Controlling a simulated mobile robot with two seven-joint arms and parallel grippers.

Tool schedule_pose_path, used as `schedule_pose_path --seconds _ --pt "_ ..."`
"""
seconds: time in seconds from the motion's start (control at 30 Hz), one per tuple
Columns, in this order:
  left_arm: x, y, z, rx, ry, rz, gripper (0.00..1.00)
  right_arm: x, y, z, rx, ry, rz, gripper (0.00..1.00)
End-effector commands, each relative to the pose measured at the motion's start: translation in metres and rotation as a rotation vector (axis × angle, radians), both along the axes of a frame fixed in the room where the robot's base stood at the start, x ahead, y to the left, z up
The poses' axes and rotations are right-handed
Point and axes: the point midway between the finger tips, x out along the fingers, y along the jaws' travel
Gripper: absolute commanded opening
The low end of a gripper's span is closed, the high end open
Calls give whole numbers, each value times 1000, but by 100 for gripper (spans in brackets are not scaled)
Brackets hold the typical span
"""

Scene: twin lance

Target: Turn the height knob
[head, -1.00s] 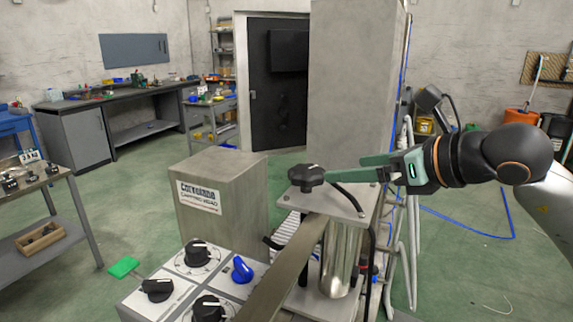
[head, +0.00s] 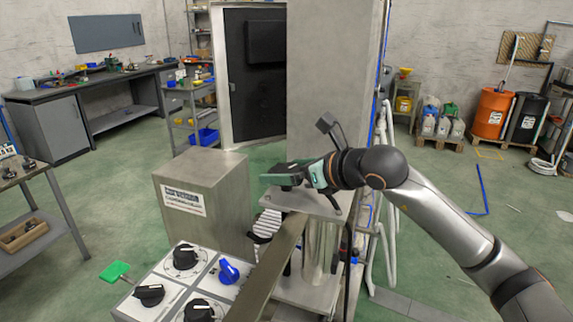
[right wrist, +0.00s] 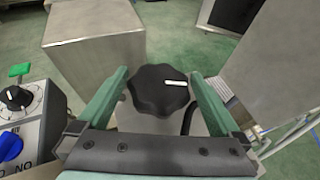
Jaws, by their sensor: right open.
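The height knob is a black lobed knob with a white mark, on top of the metal stand. In the right wrist view the knob (right wrist: 160,90) sits between the two green fingers of my right gripper (right wrist: 160,88), with a gap showing on both sides. In the head view my right gripper (head: 280,175) is open at the top of the stand (head: 315,204), and its fingers largely hide the knob. My left gripper is not in view.
A grey box (head: 205,195) stands left of the stand. A panel with black knobs (head: 185,256) and a blue knob (head: 229,270) lies in front. A tall grey column (head: 333,80) rises behind. A green paddle (head: 115,271) sticks out left of the panel.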

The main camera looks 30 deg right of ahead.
Motion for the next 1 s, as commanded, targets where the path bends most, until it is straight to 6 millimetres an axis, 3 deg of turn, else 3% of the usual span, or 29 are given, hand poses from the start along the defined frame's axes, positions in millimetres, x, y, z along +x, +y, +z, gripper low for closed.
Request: schedule_pose_path --seconds 0.33,0.9,1.0 --pt "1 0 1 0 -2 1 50 3 1 -1 0 0 0 98" --pt "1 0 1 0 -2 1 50 2 1 -1 0 0 -1 34" --pt "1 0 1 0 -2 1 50 2 0 -1 0 0 0 32"
